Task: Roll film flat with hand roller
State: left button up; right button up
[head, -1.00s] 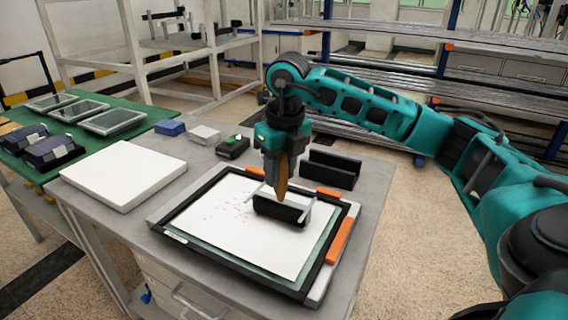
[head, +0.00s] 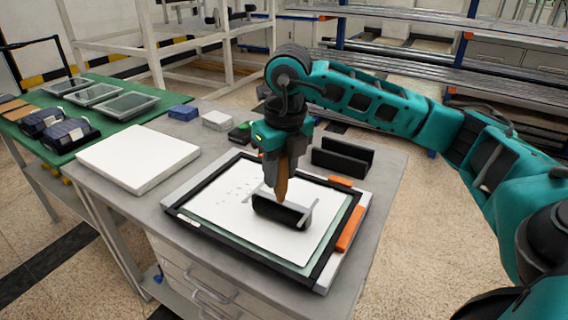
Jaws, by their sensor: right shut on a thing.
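A white film (head: 225,210) lies on a green sheet inside a black-framed tray (head: 190,222) on the grey table. Small dark specks show on the film's far left part. A hand roller (head: 282,212) with a black cylinder and a light metal frame rests on or just above the middle of the film; contact is hard to tell. My right gripper (head: 281,180) points down and is shut on the roller's brown handle. The fingers partly hide the handle. My left gripper is not in view.
A white slab (head: 138,158) lies left of the tray. A black holder (head: 342,158), a small black box with a green top (head: 240,133), a blue box (head: 183,112) and a white box (head: 217,119) stand behind. Orange clamps (head: 350,229) line the tray's right side.

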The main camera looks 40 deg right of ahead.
jog(key=shift+s+a, duration=0.25)
jog(key=shift+a, duration=0.4)
jog(key=shift+s+a, duration=0.3)
jog(key=shift+a, duration=0.3)
jog(key=shift+s+a, duration=0.25)
jog(key=shift+a, duration=0.4)
notch_tip(320, 180, up, 5)
jog(key=p, duration=0.4)
